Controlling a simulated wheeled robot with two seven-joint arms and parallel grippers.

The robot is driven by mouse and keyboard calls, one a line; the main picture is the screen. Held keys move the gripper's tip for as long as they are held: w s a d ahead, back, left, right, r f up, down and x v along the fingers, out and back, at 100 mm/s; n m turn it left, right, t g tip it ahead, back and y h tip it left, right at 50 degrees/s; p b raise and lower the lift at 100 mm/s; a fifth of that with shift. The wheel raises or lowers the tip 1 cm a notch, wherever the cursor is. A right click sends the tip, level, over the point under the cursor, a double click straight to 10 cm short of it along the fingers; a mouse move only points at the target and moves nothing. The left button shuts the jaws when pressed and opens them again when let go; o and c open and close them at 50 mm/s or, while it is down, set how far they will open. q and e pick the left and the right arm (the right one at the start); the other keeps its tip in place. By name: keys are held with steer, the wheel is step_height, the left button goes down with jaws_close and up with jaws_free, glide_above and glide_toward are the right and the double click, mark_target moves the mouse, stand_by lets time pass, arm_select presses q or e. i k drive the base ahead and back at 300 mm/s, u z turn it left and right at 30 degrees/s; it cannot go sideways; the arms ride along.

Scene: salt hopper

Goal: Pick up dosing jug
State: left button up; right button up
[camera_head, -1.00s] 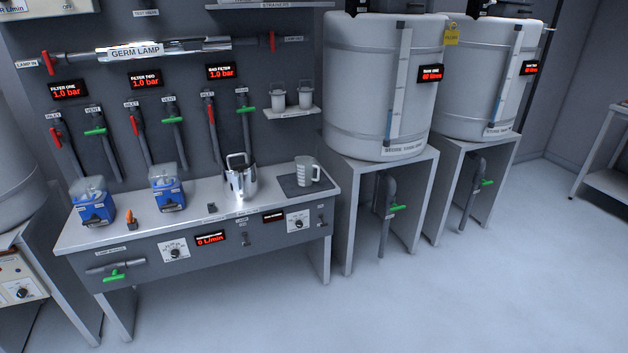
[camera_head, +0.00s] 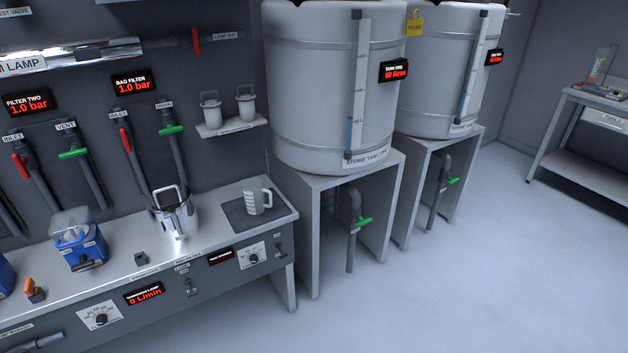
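A light grey jug with a handle on its right and dark marks on its side, which looks like the dosing jug (camera_head: 257,202), stands upright on a dark mat (camera_head: 236,216) at the right end of the bench. A shiny metal pot (camera_head: 178,220) with a raised handle stands to its left on the bench. Neither of my grippers shows in the head view.
The bench (camera_head: 118,265) has a blue filter unit (camera_head: 80,246) and an orange-handled item (camera_head: 34,290) on it. A small shelf (camera_head: 232,127) with two white strainers hangs above the jug. Store tank one (camera_head: 310,90) stands on a frame to the right. The floor (camera_head: 440,290) in front is clear.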

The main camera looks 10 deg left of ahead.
mark_target(253, 190)
steer(key=u, duration=0.05)
steer(key=i, duration=1.1)
steer(key=u, duration=1.15)
steer(key=i, duration=0.55)
steer(key=u, duration=0.55)
